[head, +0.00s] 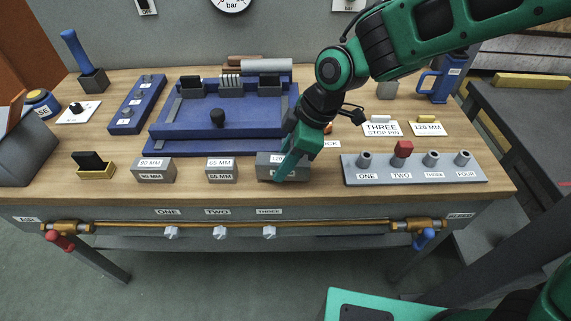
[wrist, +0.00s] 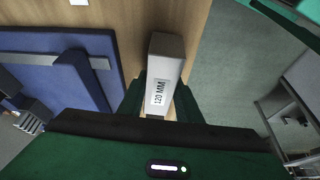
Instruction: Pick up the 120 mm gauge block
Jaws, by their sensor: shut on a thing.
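The 120 mm gauge block (head: 265,172) is a grey bar near the front edge of the wooden bench, right of the other blocks. In the wrist view, the block (wrist: 165,62) shows its "120 MM" label and lies between the fingers. My gripper (head: 284,174) reaches down over it and is shut on it; it also shows in the wrist view (wrist: 160,98). In the head view my fingers hide part of the block's label. I cannot tell whether the block is clear of the bench top.
The 65 mm block (head: 221,171) and 90 mm block (head: 153,171) stand to the left. A grey peg strip (head: 415,179) with a red knob (head: 403,149) is to the right. A blue fixture (head: 180,133) lies behind. The bench's front edge is close.

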